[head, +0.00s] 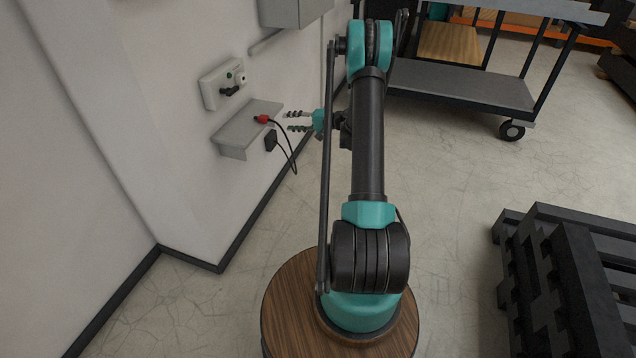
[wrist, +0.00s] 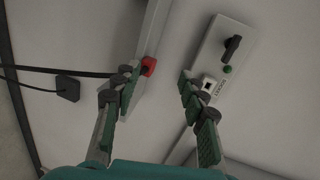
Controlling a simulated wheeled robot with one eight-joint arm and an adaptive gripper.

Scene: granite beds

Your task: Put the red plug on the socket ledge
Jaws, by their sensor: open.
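The red plug (head: 262,119) rests on the grey socket ledge (head: 236,132) fixed to the wall, with a black cable running from it. It also shows in the wrist view (wrist: 149,66), just beyond the left finger, on the ledge (wrist: 150,35). My gripper (head: 287,121) is open and empty, just right of the plug, apart from it in the head view. In the wrist view my gripper's two fingers (wrist: 158,77) are spread wide, the left one close to the plug. I cannot tell whether that finger touches the plug or cable.
A white socket panel (head: 223,84) with a black switch, green button and socket is on the wall above the ledge. A black block (head: 271,141) on the wall takes the cable's other end. A cart (head: 460,85) stands behind; dark pallets (head: 570,265) stand right. Floor between is clear.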

